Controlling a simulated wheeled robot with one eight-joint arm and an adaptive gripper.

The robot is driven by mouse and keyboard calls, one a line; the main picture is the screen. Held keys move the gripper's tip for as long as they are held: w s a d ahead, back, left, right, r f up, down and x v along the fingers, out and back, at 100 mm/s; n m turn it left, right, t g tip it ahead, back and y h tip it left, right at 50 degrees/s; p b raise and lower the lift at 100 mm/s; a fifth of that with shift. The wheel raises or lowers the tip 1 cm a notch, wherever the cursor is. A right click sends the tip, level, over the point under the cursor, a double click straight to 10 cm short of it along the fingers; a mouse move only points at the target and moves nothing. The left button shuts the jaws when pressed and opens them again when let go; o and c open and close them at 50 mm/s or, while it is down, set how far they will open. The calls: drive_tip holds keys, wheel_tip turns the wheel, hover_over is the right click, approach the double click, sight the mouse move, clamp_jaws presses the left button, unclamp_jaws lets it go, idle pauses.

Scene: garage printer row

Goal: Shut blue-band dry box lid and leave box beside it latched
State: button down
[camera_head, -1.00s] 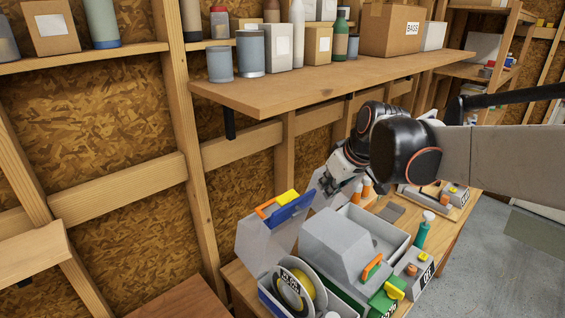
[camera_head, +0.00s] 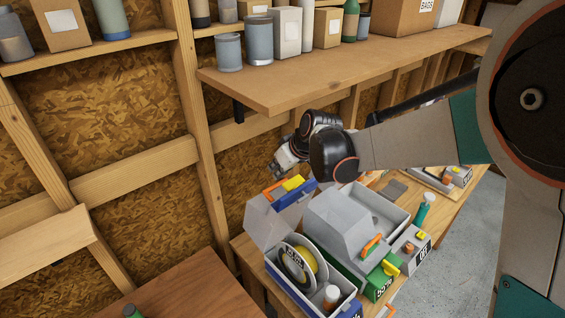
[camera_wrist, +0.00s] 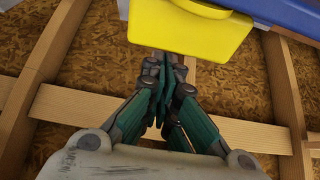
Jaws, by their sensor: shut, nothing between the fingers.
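My gripper (camera_head: 277,172) is just behind the lid's raised edge. In the wrist view its fingers (camera_wrist: 163,72) are shut and empty, close by the yellow latch (camera_wrist: 190,28); I cannot tell whether they touch. The green-band box (camera_head: 375,283) beside it has its lid (camera_head: 335,225) down.
An open grey bin (camera_head: 385,207), a teal bottle (camera_head: 423,210) and a grey box (camera_head: 410,247) stand right of the green-band box. A wooden shelf (camera_head: 350,68) with jars and cartons overhangs behind. A stud wall (camera_head: 205,150) stands close behind the lid.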

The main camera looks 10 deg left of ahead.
drive_tip(key=shift+x, duration=2.35)
drive_tip(key=shift+d, duration=0.1)
